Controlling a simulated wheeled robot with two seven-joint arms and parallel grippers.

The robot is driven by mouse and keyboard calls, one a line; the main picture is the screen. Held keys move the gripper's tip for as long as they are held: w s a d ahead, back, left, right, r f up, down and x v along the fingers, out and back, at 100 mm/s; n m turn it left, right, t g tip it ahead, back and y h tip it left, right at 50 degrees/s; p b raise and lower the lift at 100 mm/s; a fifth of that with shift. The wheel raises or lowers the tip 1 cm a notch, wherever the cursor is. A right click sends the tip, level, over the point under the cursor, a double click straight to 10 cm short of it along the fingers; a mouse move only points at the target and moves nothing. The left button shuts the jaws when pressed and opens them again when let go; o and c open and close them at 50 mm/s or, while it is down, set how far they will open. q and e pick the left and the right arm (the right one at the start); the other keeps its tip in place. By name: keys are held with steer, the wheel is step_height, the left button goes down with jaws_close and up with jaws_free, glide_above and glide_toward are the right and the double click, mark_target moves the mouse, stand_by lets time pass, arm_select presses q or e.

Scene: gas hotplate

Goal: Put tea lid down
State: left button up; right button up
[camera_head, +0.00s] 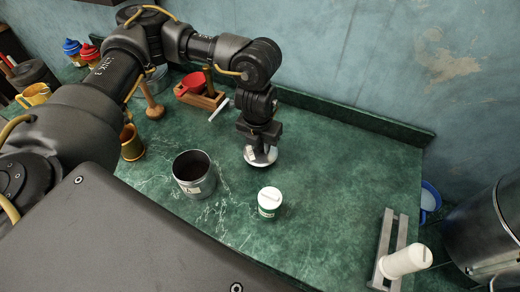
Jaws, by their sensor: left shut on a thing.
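My left gripper (259,138) points down over the middle of the green counter. It is shut on a round, silvery-white lid (262,158), the tea lid. The lid is level with or just above the counter; I cannot tell whether it touches. An open metal tin (193,176) with a dark inside and a small label stands to the left of the lid. A smaller green-and-white canister (269,202) with a white top stands just in front of the lid. My right gripper does not show.
The green counter (340,165) is clear to the right of the lid. A grey frame with a cream cylinder (404,262) is at the right edge.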

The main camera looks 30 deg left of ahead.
mark_target(260, 151)
arm_select(q)
steer(key=shift+w+a+f, duration=0.15)
steer(key=shift+f, duration=0.25)
step_height(260, 151, down, 3)
steer(key=shift+r, duration=0.1)
steer(key=o, duration=1)
steer(key=shift+f, duration=0.2)
steer(key=shift+c, duration=0.2)
steer(key=shift+r+p, duration=0.3)
steer(key=r, duration=0.4)
steer(key=s+r, duration=0.1)
steer(key=r, duration=0.6)
steer(key=shift+s+r+b, duration=0.2)
steer(key=shift+r+b, duration=0.15)
